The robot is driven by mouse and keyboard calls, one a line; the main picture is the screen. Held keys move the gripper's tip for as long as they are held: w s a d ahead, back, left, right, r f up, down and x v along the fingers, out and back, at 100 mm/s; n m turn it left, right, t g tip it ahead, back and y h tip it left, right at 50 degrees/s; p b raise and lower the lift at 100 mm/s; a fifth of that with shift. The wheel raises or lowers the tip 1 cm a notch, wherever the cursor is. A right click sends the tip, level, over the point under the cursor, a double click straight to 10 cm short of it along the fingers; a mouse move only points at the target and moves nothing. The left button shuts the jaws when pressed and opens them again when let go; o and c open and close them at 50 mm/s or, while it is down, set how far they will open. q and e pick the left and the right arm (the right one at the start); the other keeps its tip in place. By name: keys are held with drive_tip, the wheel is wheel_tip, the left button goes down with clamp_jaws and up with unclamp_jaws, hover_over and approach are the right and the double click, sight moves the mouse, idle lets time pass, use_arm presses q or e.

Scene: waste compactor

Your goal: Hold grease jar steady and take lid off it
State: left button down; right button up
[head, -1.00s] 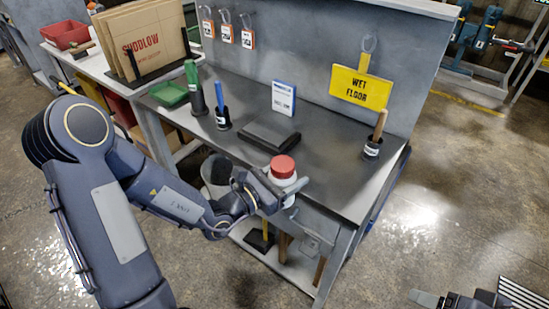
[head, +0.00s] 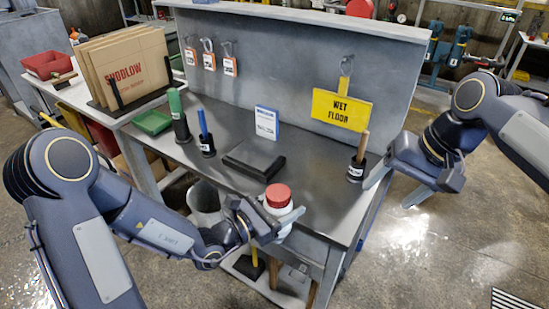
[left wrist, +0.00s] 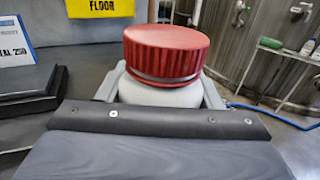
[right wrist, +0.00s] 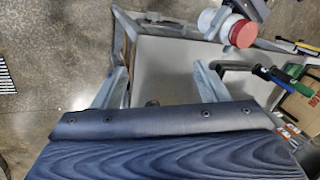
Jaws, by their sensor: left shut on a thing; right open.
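The grease jar (head: 276,211) is white with a red ribbed lid (head: 278,195), and the lid sits on top of it. My left gripper (head: 280,220) is shut around the jar's body near the bench's front edge. In the left wrist view the jar (left wrist: 160,92) stands upright between the fingers, with the red lid (left wrist: 166,52) above them. My right gripper (head: 395,194) is open and empty beside the bench's right end. In the right wrist view its fingers (right wrist: 160,85) are apart, and the jar (right wrist: 226,24) and red lid (right wrist: 243,33) show beyond them.
The grey bench (head: 310,185) holds a black case (head: 254,160), a blue-white box (head: 267,122) and several handled tools in holders. A yellow wet floor sign (head: 341,110) hangs on the back panel. A cup with a brown handle (head: 357,168) stands at the bench's right end.

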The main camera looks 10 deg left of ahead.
drive_tip(key=w+a+g+h, duration=0.15)
drive_tip(key=w+a, duration=0.35)
drive_tip(key=a, duration=0.7)
drive_tip(key=n+h, duration=0.1)
drive_tip(key=h, duration=0.2)
hover_over(273, 191)
drive_tip(key=shift+w+d+f+t, duration=0.15)
drive_tip(key=shift+w+d+t, duration=0.1)
drive_tip(key=shift+t, duration=0.1)
drive_tip(key=shift+s+a+f, duration=0.1)
drive_tip(key=shift+a+f, duration=0.05)
drive_tip(key=shift+f, duration=0.1)
wheel_tip(273, 191, down, 8)
drive_tip(key=shift+r, duration=0.2)
drive_tip(key=shift+a, duration=0.15)
drive_tip(key=c, duration=1)
drive_tip(key=n, duration=0.6)
drive_tip(key=shift+s+a+r+n+y, duration=0.15)
drive_tip(key=shift+s+n+y, duration=0.1)
drive_tip(key=shift+n, duration=0.15)
drive_tip(key=shift+w+d, duration=0.15)
drive_tip(key=shift+d, duration=0.05)
